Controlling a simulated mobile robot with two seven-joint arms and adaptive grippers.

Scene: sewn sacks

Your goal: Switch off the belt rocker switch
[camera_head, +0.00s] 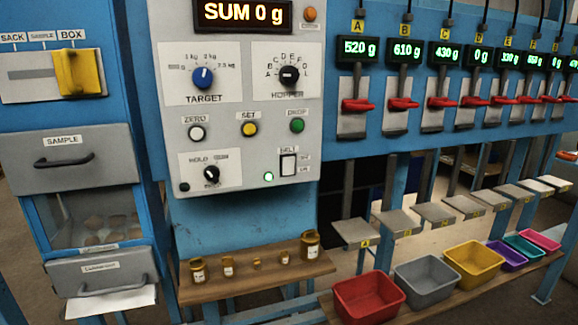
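The belt rocker switch (288,165) is a small white rocker in a dark frame, on the lower right of the grey control panel (235,130). A label reading BELT is above it, and small labels beside it are too small to read surely. Which way the rocker is tilted is too small to tell. A green lamp (268,176) just left of the switch is lit. Neither of my grippers is in view, and nothing covers the switch.
A wooden shelf (255,281) with several brass weights sits below. Red levers (358,105) line the right, above coloured bins (368,297). Grey drawers (70,158) stand left.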

